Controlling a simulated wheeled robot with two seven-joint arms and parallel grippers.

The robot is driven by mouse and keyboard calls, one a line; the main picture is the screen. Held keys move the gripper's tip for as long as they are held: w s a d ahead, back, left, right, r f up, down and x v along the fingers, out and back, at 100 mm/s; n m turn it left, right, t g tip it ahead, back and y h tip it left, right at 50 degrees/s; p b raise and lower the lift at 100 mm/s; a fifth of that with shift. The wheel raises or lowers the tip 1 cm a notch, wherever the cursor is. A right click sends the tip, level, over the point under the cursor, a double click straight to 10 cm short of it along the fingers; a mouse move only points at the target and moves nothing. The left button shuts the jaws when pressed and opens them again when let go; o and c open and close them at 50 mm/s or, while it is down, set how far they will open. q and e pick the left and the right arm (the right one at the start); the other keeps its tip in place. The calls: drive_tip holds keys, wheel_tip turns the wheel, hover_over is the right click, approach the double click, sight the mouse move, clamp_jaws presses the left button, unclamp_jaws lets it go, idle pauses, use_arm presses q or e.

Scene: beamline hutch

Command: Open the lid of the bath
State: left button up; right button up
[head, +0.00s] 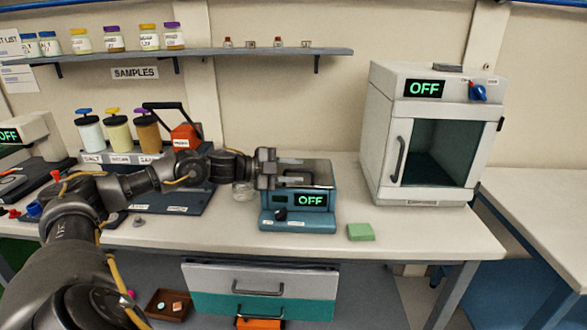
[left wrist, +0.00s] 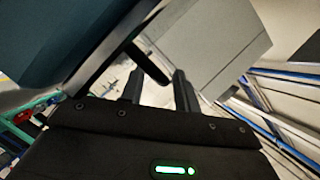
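The bath (head: 312,218) is a teal box on the bench with a lit OFF display and a dark knob on its front. Its grey metal lid (head: 318,172) lies closed on top. My left gripper (head: 280,170) reaches in from the left over the lid's left part and hides some of it. In the left wrist view my two fingers (left wrist: 158,88) stand apart, with a dark bar, seemingly the lid's handle (left wrist: 148,62), at their tips. I cannot tell whether they touch it. The bath's teal side (left wrist: 60,40) fills the upper left there. My right gripper is not in view.
A white oven (head: 432,140) with an OFF display stands to the right. A green block (head: 361,232) lies in front of it. Jars (head: 118,135) stand behind my left arm. A shelf (head: 220,52) runs above. The bench is free right of the green block.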

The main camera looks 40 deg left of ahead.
use_arm(q)
drive_tip(key=shift+c, duration=0.3)
clamp_jaws()
drive_tip(key=shift+w, duration=0.1)
